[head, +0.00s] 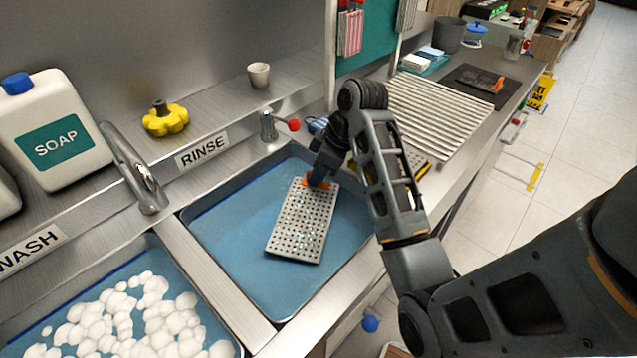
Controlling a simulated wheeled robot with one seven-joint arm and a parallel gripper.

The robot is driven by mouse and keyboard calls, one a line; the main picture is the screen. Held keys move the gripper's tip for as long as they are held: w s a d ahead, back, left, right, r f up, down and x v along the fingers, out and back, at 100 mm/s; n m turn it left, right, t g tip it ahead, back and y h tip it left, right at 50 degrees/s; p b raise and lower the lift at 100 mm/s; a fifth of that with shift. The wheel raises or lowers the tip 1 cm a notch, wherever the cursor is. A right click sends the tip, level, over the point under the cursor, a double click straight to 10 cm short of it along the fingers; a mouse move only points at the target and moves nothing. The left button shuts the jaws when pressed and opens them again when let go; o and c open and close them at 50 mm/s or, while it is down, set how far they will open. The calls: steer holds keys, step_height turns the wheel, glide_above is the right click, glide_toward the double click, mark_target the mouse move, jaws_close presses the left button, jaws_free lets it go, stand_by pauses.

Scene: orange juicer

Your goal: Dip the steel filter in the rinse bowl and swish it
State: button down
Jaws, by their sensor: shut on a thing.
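The steel filter (302,222) is a flat, perforated metal plate with an orange grip at its far end. My gripper (318,184) is shut on the filter at that orange end, and my arm comes in from the right. The gripper's fingertips are partly hidden by my wrist.
A wash basin (140,318) with white foam is at lower left, past a metal divider (228,285). A tap (135,170), a soap bottle (52,135), a yellow knob-shaped item (165,119) and a small cup (259,75) stand behind. A ridged drainboard (440,112) lies at right.

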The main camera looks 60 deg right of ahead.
steer(key=shift+r, duration=2.9)
